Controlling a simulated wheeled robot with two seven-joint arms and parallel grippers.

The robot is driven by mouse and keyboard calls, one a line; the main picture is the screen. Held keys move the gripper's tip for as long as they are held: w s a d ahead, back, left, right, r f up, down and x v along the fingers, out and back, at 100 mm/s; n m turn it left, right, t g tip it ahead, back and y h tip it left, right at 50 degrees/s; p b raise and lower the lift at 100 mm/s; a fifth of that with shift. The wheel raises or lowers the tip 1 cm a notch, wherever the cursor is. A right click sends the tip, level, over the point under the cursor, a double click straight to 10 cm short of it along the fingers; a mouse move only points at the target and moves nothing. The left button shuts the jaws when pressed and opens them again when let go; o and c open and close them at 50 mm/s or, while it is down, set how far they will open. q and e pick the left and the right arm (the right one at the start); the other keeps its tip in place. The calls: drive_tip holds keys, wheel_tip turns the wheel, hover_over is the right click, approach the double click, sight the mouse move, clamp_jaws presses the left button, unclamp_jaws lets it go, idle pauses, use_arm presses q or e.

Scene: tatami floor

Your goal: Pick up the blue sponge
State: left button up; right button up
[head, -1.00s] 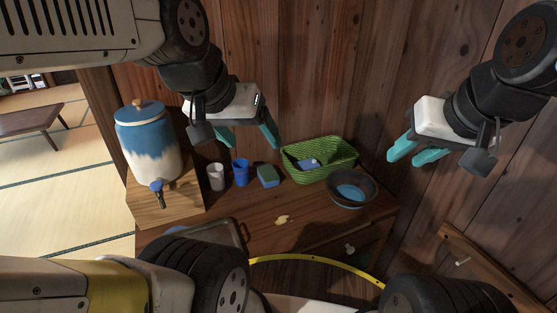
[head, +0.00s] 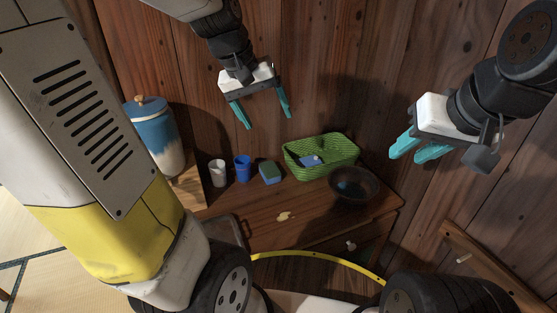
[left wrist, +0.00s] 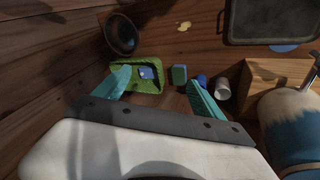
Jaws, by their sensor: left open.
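A sponge-like block (head: 270,172) with a green top and blue sides lies on the wooden cabinet top, between the blue cup and the green basket. It also shows in the left wrist view (left wrist: 179,75), beside the right-hand fingertip in the picture. A small blue block (head: 311,160) lies inside the green basket (head: 339,170); I cannot tell whether it is a sponge. My left gripper (head: 267,121) is open and empty, above and behind the cabinet-top block, fingers pointing down. My right gripper (head: 406,156) is open and empty, right of the basket.
A blue cup (head: 243,169) and a white cup (head: 218,173) stand left of the block. A dark bowl (head: 353,187) sits in front of the basket. A wooden wall rises behind.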

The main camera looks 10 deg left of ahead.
use_arm(q)
drive_tip(key=w+a+f+n+g+y, duration=0.1)
drive_tip(key=w+f+n+g, duration=0.15)
drive_tip(key=w+f, duration=0.9)
drive_tip(key=n+g+y, duration=0.1)
drive_tip(key=n+y, duration=0.1)
hover_over(271, 171)
drive_tip(key=f, duration=1.3)
drive_tip(key=shift+w+d+f, duration=0.1)
drive_tip(key=shift+w+f, duration=0.15)
drive_tip(key=shift+f, duration=0.1)
wheel_tip(271, 171, down, 8)
drive_tip(key=shift+s+f, duration=0.1)
drive_tip(key=shift+s, duration=0.05)
drive_tip(key=c, duration=1.5)
drive_tip(key=shift+r, duration=0.55)
drive_tip(key=shift+c, duration=0.2)
drive_tip(key=r, duration=0.1)
drive_tip(key=s+r, duration=0.1)
drive_tip(key=shift+s+r, duration=0.1)
drive_tip(key=shift+r, duration=0.25)
drive_tip(key=s+d, duration=0.1)
drive_tip(key=s, duration=0.3)
drive_tip(key=s+d+r, duration=0.1)
drive_tip(key=s, duration=0.4)
drive_tip(key=s+d, duration=0.2)
drive_tip(key=s, duration=0.3)
drive_tip(key=shift+s+r, duration=0.15)
